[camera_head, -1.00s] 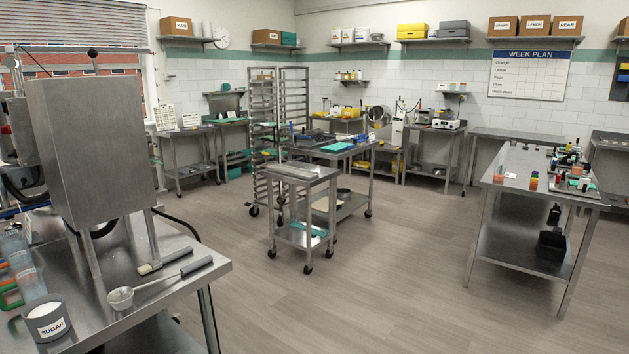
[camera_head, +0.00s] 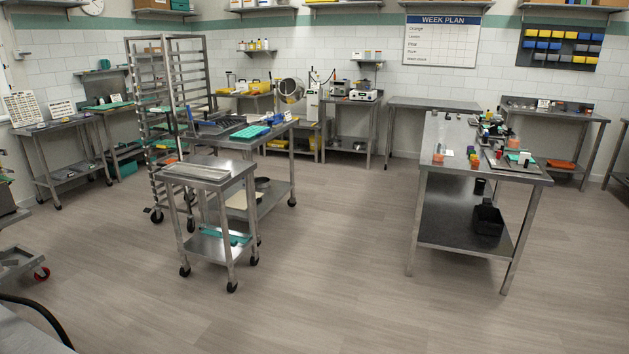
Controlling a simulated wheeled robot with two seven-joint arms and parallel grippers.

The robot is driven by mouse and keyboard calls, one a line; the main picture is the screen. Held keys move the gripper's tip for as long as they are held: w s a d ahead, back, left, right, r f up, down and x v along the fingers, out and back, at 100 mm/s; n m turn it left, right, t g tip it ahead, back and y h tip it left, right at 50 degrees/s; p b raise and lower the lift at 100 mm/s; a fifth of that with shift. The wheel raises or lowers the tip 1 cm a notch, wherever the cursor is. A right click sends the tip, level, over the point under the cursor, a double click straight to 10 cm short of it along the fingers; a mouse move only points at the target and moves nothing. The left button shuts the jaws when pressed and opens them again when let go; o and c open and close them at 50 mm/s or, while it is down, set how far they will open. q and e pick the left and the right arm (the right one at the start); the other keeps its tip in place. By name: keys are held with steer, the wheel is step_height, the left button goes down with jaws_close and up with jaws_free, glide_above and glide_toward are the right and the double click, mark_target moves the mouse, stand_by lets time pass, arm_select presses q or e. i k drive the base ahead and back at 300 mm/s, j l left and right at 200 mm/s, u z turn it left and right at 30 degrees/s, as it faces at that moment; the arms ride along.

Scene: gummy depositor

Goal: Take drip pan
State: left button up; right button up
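A shallow metal tray (camera_head: 202,170) lies on top of a small wheeled steel cart (camera_head: 245,172) left of the middle. It looks like a pan, but I cannot tell for sure that it is the drip pan. Teal items (camera_head: 228,237) lie on the cart's lower shelf. Neither of my grippers is in view.
A steel table (camera_head: 290,126) with trays stands right behind the cart, and a tall wheeled rack (camera_head: 184,100) behind it to the left. A long steel table (camera_head: 438,128) with small coloured items stands at the right. The floor (camera_head: 335,240) between is clear.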

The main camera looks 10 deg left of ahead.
mark_target(210, 173)
steer(key=i+j, duration=0.15)
steer(key=i, duration=0.8)
steer(key=i+j+u, duration=0.1)
steer(key=i, duration=0.9)
steer(key=j, duration=0.05)
